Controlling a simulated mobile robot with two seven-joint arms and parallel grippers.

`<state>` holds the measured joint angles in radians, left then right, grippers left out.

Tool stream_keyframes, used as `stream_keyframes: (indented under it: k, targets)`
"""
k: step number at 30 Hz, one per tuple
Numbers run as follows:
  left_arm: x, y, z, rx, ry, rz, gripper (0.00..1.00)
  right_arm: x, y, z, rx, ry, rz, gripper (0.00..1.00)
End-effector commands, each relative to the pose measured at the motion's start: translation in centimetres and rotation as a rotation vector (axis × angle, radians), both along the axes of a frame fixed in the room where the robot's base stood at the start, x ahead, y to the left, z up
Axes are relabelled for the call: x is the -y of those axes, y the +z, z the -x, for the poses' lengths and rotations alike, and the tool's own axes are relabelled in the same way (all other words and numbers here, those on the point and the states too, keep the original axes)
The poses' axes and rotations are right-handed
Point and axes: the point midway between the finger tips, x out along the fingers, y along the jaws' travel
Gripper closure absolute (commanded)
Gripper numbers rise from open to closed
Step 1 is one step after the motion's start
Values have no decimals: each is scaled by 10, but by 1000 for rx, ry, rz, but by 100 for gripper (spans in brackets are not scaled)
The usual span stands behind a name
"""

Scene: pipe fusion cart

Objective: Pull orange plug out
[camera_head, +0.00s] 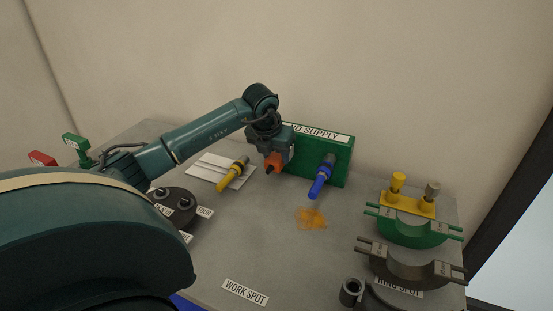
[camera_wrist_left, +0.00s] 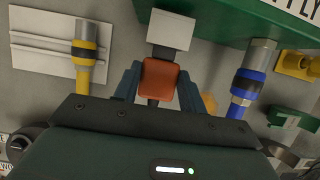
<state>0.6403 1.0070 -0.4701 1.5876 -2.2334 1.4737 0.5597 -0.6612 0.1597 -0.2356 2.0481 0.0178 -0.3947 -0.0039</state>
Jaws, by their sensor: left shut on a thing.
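The orange plug (camera_head: 273,161) is at the left end of the green supply box (camera_head: 335,158). My left gripper (camera_head: 277,165) reaches down over it. In the left wrist view the orange plug (camera_wrist_left: 160,80) sits between the two blue-grey fingers of my left gripper (camera_wrist_left: 159,88), which is shut on it. The plug's far end meets a pale grey block (camera_wrist_left: 171,30) by the green box (camera_wrist_left: 245,18). I cannot tell how deep it sits there. My right gripper is not in view.
A translucent orange patch (camera_head: 311,218) marks the grey tabletop. Green clamp halves (camera_head: 412,230) stand farther right.

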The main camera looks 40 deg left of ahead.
Motion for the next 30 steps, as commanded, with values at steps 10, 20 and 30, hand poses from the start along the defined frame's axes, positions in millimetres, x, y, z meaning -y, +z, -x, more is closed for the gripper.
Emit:
stream_keyframes:
  k: [10, 20, 30]
  targets:
    - [4, 0, 14, 1, -1, -1, 100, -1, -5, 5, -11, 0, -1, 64]
    - [8, 0, 26, 1, -1, -1, 100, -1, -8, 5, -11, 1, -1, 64]
    - [12, 0, 39, 1, 0, -1, 100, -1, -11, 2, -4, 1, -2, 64]
